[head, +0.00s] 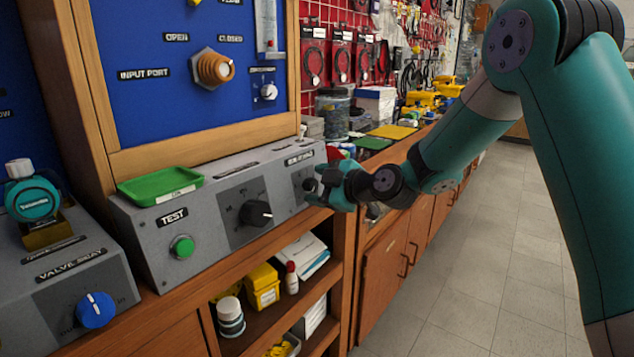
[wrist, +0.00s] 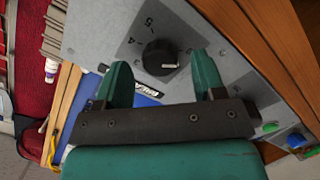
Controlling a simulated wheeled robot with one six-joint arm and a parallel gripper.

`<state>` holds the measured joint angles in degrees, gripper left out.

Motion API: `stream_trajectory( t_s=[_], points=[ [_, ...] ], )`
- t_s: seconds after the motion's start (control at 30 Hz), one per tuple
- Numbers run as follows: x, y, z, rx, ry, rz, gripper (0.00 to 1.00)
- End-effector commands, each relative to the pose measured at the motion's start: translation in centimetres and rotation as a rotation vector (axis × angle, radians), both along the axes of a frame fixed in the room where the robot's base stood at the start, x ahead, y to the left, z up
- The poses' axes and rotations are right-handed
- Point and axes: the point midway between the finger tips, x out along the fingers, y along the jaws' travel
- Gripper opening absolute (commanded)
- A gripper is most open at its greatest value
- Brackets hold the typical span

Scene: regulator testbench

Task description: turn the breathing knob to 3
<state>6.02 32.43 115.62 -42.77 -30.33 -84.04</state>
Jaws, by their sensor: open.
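A round black knob (wrist: 160,57) with a short white mark sits on a dark dial plate with numbers, in the wrist view. A 4 and a 5 can be made out; which number the mark meets I cannot tell. My gripper (wrist: 162,70) is open, its two green fingertips on either side of the knob's near edge; contact is not clear. In the head view my gripper (head: 320,187) is at the right end of the grey control box (head: 145,228), largely hiding this knob. A small label above that dial is too small to read surely.
Another black knob (head: 256,213) and a green button (head: 182,247) marked TEST are on the same box. A green tray (head: 160,186) lies on top. A blue knob (head: 95,310) is on the left box. Open shelves are below; floor at right is clear.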

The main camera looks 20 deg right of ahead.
Motion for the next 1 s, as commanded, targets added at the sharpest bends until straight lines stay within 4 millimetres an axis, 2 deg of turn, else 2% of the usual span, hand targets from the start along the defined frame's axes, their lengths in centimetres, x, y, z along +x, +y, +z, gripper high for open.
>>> stream_trajectory(
  t_s=[0.13, 0.4, 0.47, 0.63, 1.0],
  points=[
    [0.73, 0.46, -0.22, -0.001, -0.001, 0.000, 0.63],
    [0.83, 0.51, -0.29, 0.000, -0.001, -0.001, 0.63],
    [0.82, 0.50, -0.28, 0.000, -0.001, -0.001, 0.52],
    [0.82, 0.49, -0.27, -0.001, -0.001, 0.000, 0.14],
    [0.82, 0.46, -0.27, 0.038, 0.027, -0.010, 0.14]
  ],
)
